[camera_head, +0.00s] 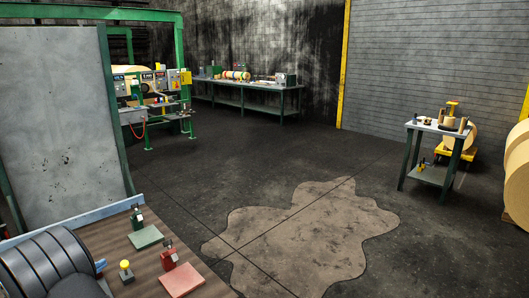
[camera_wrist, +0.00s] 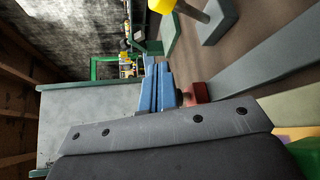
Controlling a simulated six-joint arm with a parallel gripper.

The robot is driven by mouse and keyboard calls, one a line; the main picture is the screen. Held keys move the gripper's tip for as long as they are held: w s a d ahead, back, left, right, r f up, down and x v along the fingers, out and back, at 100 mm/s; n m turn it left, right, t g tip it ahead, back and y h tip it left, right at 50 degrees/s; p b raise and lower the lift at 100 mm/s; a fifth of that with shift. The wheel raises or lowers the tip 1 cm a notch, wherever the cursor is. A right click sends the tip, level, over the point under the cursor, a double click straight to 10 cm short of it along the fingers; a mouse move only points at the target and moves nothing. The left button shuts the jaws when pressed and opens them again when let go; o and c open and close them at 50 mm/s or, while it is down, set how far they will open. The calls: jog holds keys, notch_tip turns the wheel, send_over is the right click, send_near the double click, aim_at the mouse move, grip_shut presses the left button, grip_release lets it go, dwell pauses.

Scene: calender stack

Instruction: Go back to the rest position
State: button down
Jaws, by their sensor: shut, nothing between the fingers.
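My gripper shows in the wrist view with its two blue fingers (camera_wrist: 158,88) closed together and nothing between them. In the head view only a bit of its blue fingertips (camera_head: 101,265) shows at the lower left, over the wooden table (camera_head: 118,232). A dark ribbed part of my arm hides the rest of it. The yellow-topped post on a grey base (camera_head: 126,270) stands just right of the fingertips in the head view. The fingers look empty and apart from it.
On the table are a green pad (camera_head: 146,237) with a dark green stamp-like piece (camera_head: 137,216), and a red pad (camera_head: 182,281) with a red piece (camera_head: 169,256). A grey panel (camera_head: 62,115) stands behind. A small cart (camera_head: 437,126) is far right; the floor between is open.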

jog(key=shift+v, duration=1.7)
jog(key=shift+d+r, duration=0.15)
